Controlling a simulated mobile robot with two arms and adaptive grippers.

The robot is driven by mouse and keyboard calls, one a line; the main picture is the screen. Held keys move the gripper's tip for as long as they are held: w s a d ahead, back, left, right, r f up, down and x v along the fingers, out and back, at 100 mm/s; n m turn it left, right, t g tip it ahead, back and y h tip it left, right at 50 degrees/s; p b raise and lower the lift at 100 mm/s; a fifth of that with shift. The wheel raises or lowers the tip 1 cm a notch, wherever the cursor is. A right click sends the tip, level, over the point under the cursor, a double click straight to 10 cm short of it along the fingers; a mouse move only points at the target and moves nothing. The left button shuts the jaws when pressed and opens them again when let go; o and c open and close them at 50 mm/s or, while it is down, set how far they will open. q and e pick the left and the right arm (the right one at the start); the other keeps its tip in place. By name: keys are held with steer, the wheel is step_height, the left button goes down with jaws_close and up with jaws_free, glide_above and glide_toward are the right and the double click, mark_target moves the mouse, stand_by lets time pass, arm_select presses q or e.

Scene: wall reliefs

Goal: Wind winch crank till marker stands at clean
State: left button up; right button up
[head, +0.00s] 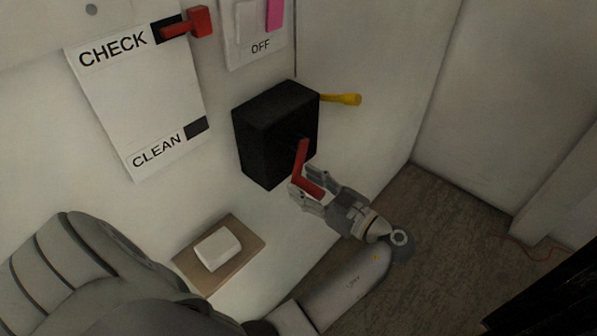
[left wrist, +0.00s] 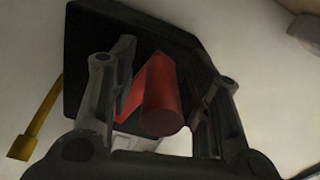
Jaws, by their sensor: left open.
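A black winch box (head: 262,140) is fixed to the wall, with a red crank (head: 304,160) on its front. The box (left wrist: 90,50) and the crank's red handle (left wrist: 162,100) also show in the left wrist view. My left gripper (head: 302,190) is open at the crank handle; in the left wrist view its fingers (left wrist: 160,110) stand on either side of the handle, with gaps. A red marker (head: 188,25) stands beside the CHECK label on a white board (head: 150,95). The CLEAN label (head: 157,150) is lower, beside a dark mark (head: 197,127). My right gripper is not in view.
A yellow lever (head: 342,99) sticks out from the box's right side, and also shows in the left wrist view (left wrist: 38,125). A panel marked OFF (head: 260,46) is above. A brown shelf (head: 250,240) with a white block (head: 217,249) is below.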

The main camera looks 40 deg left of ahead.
arm_select(q)
steer(key=shift+s+d, duration=0.1)
steer(key=shift+d, duration=0.15)
steer(key=shift+c, duration=0.3)
steer(key=shift+a, duration=0.1)
jaws_close()
